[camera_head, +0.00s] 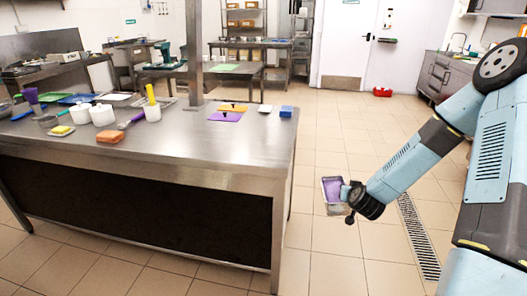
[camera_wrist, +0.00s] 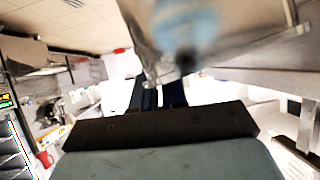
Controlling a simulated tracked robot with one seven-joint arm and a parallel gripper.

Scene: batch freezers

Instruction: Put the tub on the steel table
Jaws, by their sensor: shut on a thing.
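The tub (camera_head: 333,188) is small, with pale see-through walls and something purple in it. In the head view it hangs in the air over the tiled floor, to the right of the near steel table. My gripper (camera_head: 346,194) is shut on the tub's right side. The near steel table (camera_head: 190,148) has a broad bare top and stands apart from the tub. In the wrist view my gripper's dark fingers (camera_wrist: 158,95) reach up to a blurred grey shape, probably the tub; the fingertips are hard to make out.
On the near table lie white pots (camera_head: 103,115), an orange block (camera_head: 110,136), a purple board (camera_head: 226,117) and a blue block (camera_head: 286,111). A steel post (camera_head: 195,55) stands at its back. A drain grate (camera_head: 418,235) runs along the floor.

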